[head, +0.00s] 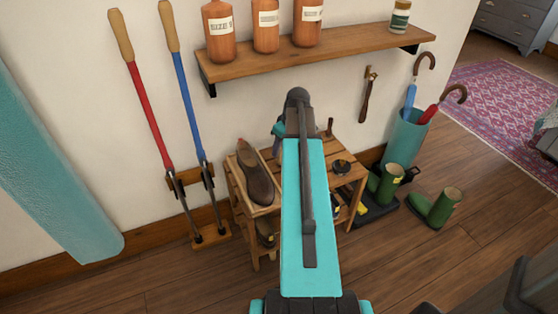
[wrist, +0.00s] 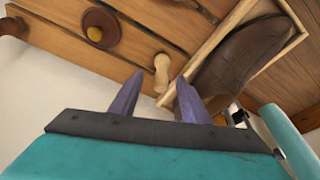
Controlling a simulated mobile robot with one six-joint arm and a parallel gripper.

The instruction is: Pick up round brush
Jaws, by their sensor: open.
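In the wrist view, my gripper (wrist: 160,76) is open, its two purple fingers apart and empty. Just beyond the fingertips, a pale wooden knobbed handle (wrist: 162,70) stands at the bench edge beside the shoe's tray; the part beneath it is hidden. A dark round piece with a yellowish knob (wrist: 101,29) sits farther left on the slatted bench; it also shows in the head view (head: 341,166). I cannot tell for sure which of the two is the round brush.
A brown shoe (wrist: 240,55) lies in a wooden tray close to the right of my fingers. The wooden bench (head: 349,178) stands against the wall, under a shelf (head: 330,52) with bottles. Green boots (head: 437,207) and an umbrella stand (head: 403,138) are on the right.

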